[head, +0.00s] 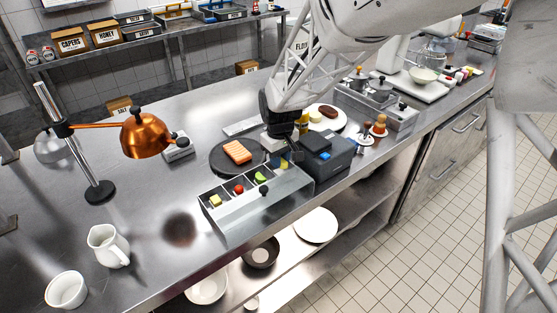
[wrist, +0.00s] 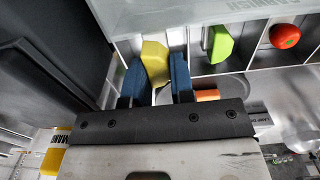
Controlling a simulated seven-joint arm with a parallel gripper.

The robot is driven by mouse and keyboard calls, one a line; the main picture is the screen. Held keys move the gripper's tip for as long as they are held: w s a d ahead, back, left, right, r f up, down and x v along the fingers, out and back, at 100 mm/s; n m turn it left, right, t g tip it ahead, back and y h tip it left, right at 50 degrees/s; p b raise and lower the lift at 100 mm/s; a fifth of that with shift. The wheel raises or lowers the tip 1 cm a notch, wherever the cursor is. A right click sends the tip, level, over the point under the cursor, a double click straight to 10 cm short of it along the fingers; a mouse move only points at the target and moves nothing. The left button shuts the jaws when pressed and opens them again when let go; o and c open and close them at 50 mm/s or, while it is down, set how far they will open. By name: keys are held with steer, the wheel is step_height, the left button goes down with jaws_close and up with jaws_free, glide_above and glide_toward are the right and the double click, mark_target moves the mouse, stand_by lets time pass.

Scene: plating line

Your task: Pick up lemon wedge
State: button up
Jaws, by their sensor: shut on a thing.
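The yellow lemon wedge (wrist: 155,62) is between the two blue fingertips of my gripper (wrist: 154,80) in the wrist view, and the fingers press on both its sides. In the head view the lemon wedge (head: 283,164) shows at the right-end compartment of the grey garnish bin (head: 240,218), just below my gripper (head: 290,154). My gripper is shut on it. I cannot tell whether the wedge touches the compartment floor.
The garnish bin also holds a green wedge (wrist: 220,44), a red tomato (wrist: 285,35) and a yellow piece (head: 215,201). A dark box (head: 322,158) stands close to the right of my gripper. A round dark board with an orange fillet (head: 237,152) lies behind the bin.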

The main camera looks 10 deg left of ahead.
steer(key=s+d, duration=0.3)
steer(key=s, duration=0.3)
steer(key=s+d+r, duration=0.1)
steer(key=s+d, duration=0.1)
steer(key=s, duration=0.5)
steer(key=shift+s+d+r, duration=0.2)
steer(key=shift+d, duration=0.2)
